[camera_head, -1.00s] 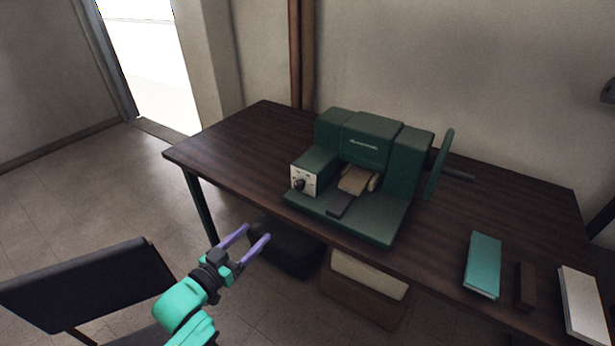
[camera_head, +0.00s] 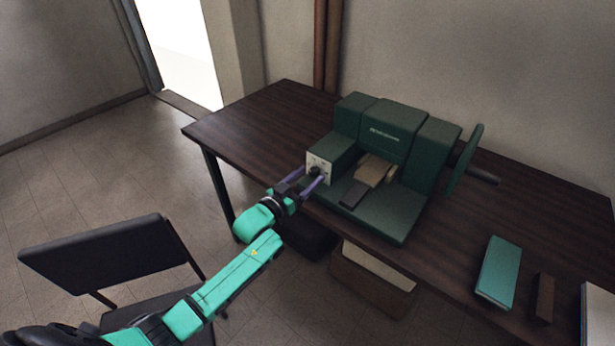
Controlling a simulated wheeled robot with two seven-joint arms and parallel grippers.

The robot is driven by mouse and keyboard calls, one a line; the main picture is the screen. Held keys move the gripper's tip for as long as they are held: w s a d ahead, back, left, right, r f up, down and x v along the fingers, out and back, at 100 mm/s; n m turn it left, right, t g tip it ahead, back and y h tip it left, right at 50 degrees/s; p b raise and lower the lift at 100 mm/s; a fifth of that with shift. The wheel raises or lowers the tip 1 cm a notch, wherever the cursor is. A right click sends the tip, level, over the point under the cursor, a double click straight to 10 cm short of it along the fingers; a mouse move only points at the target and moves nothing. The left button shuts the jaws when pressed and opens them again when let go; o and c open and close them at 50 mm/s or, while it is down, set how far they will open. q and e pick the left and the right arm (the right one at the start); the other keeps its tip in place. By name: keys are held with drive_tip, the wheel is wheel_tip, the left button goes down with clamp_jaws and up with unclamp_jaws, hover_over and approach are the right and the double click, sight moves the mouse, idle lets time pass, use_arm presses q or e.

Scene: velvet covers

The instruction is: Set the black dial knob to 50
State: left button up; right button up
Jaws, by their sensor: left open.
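The black dial knob (camera_head: 315,171) sits on a pale square plate (camera_head: 321,161) on the front left of a dark green machine (camera_head: 378,150). The machine stands on a dark wooden table. My left gripper (camera_head: 314,179) is open, its two purple fingers pointing at the plate, with the knob between or just beyond the fingertips. I cannot tell whether the fingers touch the knob. The dial markings are too small to read. My right gripper is not in view.
The table (camera_head: 262,115) has bare wood left of the machine. A teal book (camera_head: 498,272), a brown block (camera_head: 544,298) and a white item (camera_head: 598,310) lie at the right. A black chair (camera_head: 110,255) stands at the lower left. A box (camera_head: 372,278) is under the table.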

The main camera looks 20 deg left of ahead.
use_arm(q)
clamp_jaws()
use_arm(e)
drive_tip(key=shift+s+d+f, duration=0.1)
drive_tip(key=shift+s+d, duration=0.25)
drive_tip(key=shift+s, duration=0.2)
